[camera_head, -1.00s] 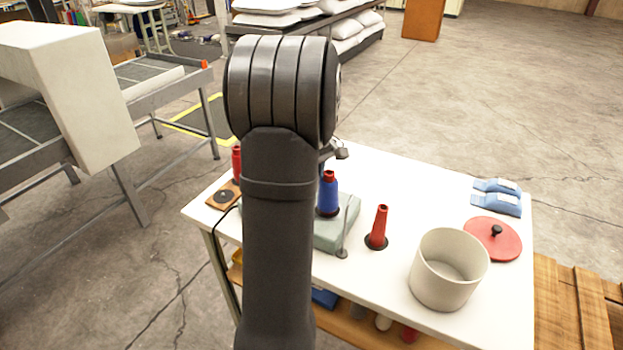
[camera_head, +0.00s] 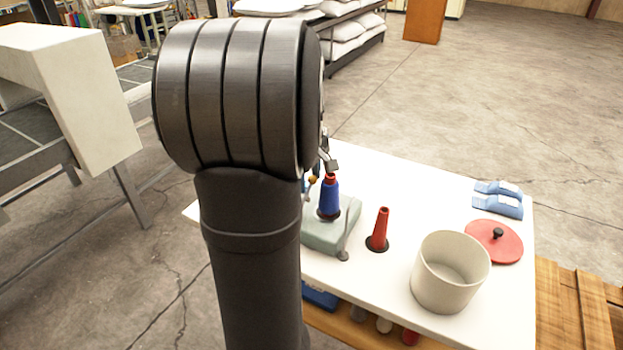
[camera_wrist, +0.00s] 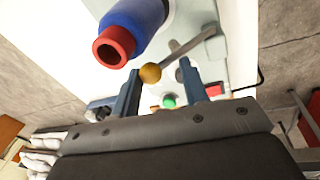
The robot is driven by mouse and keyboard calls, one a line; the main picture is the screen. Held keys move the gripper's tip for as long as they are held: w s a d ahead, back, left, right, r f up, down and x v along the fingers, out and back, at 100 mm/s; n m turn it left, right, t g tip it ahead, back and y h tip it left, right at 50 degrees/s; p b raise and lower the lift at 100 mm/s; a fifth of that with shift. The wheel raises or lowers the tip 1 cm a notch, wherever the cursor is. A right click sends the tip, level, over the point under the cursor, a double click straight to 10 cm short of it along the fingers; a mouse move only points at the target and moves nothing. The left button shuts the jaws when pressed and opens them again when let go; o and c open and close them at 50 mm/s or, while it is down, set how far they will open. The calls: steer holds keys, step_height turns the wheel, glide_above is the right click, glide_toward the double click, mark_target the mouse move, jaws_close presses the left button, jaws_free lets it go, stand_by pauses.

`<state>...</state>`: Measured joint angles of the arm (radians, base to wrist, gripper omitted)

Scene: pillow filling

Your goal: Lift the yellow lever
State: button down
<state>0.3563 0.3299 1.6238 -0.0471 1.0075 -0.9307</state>
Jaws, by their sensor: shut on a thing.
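The yellow lever's round knob (camera_wrist: 150,73) shows in the wrist view, on a thin metal rod (camera_wrist: 190,44) that runs up to the right. The knob also shows small in the head view (camera_head: 312,180), left of the blue cone's top. My gripper (camera_wrist: 160,70) has its two dark fingers on either side of the lever, by the knob, and is shut on it. The exact contact is hard to see. In the head view my gripper (camera_head: 328,161) is mostly hidden behind my arm. The pale green machine base (camera_head: 333,235) stands below the lever.
A blue cone (camera_head: 329,195) with a red top stands on the machine, close to my gripper. A red cone (camera_head: 379,230), a beige pot (camera_head: 427,291), a red lid (camera_head: 497,240) and blue items (camera_head: 498,200) lie to the right on the white table (camera_head: 420,185).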

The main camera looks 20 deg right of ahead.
steer(key=shift+s+a+r+t+h, duration=0.35)
steer(key=shift+s+a+t+h, duration=0.15)
steer(key=shift+a+t+h, duration=0.1)
steer(key=shift+s+a+r+t+h, duration=0.3)
steer(key=shift+s+a+t+h, duration=0.15)
steer(key=shift+t+h, duration=0.15)
steer(key=shift+s+a+r, duration=0.15)
steer(key=shift+s+a, duration=0.4)
steer(key=shift+s, duration=0.1)
steer(key=shift+s+a, duration=0.45)
steer(key=shift+a, duration=0.05)
steer(key=shift+s+a, duration=0.1)
steer(key=c, duration=0.8)
jaws_free()
steer(key=shift+r, duration=0.1)
steer(key=shift+r, duration=0.15)
